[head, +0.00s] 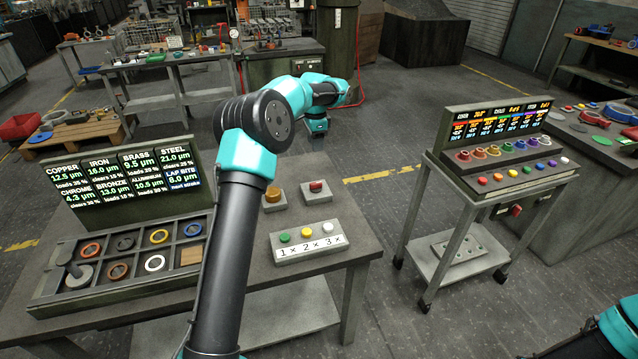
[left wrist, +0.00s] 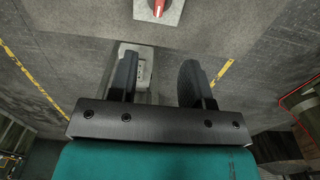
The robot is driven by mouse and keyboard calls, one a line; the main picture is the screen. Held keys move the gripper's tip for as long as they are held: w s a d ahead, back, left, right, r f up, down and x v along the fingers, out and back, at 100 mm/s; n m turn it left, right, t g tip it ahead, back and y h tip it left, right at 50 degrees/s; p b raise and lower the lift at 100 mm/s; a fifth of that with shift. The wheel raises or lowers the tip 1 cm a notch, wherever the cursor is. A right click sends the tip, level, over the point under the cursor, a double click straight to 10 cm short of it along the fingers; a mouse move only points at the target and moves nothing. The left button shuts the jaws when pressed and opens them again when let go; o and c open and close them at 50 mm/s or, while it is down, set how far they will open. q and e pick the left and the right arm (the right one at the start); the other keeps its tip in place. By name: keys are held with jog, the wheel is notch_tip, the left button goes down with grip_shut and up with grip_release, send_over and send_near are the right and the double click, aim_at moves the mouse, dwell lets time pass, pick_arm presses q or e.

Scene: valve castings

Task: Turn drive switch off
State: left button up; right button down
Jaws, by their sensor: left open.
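A red switch (head: 316,186) sits on a small grey square base at the back right of the near table. A red lever on a grey plate (left wrist: 158,8), which looks like the same switch, shows at the top edge of the left wrist view, cut off by the frame. My left gripper (head: 317,132) hangs beyond the table's back edge, behind the switch and apart from it. In the left wrist view its two dark fingers (left wrist: 160,82) are spread with nothing between them. My right gripper is out of frame.
An amber knob (head: 273,196) on its own base stands left of the switch. A panel with green, yellow and white buttons (head: 308,243) lies in front. A sorting tray (head: 60,305) fills the table's left. A cart (head: 470,192) with coloured knobs stands right.

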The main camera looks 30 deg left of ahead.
aim_at(316, 183)
pick_arm(q)
notch_tip(316, 183, down, 18)
jog(key=shift+r, duration=0.25)
dwell(0.6)
grip_shut()
dwell(0.3)
